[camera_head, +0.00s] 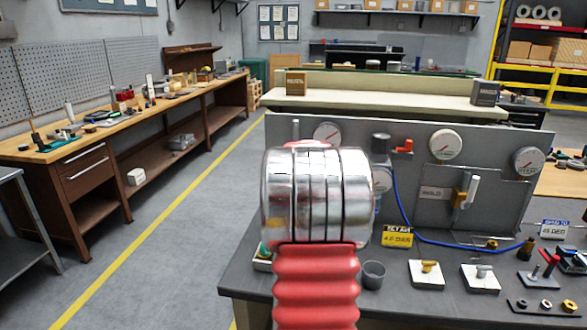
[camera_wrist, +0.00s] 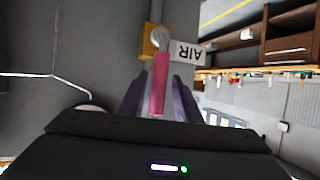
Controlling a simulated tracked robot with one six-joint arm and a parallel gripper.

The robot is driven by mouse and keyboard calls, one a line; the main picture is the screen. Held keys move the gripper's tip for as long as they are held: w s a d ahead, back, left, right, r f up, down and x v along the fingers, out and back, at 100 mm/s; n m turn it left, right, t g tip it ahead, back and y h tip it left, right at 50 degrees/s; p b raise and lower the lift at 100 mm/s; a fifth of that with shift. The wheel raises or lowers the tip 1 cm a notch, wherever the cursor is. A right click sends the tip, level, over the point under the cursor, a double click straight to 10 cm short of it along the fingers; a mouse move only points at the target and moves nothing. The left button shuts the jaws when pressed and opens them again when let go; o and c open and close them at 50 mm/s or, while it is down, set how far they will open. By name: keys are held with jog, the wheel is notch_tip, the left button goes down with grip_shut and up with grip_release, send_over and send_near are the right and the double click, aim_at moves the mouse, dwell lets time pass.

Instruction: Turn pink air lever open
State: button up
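The pink lever (camera_wrist: 160,82) shows in the wrist view, running from a round grey pivot on a brass-coloured valve body (camera_wrist: 148,47) toward my gripper. A white AIR label (camera_wrist: 187,51), seen upside down, sits beside the pivot. My gripper (camera_wrist: 160,95) is open, with one dark finger on each side of the lever. Gaps show between the lever and both fingers; I cannot tell how deep the lever sits between them. In the head view my arm hides the lever and gripper.
The grey panel (camera_head: 285,130) stands on a dark bench, with gauges (camera_head: 445,144) and a white-handled valve (camera_head: 472,190) on the right. A blue hose (camera_head: 425,238) runs below. Small parts and a grey cup (camera_head: 374,274) stand on the bench top. The floor at left is clear.

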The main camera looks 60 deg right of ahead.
jog(key=shift+o, duration=0.4)
jog(key=shift+s+r, duration=0.1)
jog(key=shift+r, duration=0.05)
jog(key=shift+s+r, duration=0.1)
jog(key=v, duration=1.3)
jog(key=shift+a, duration=0.3)
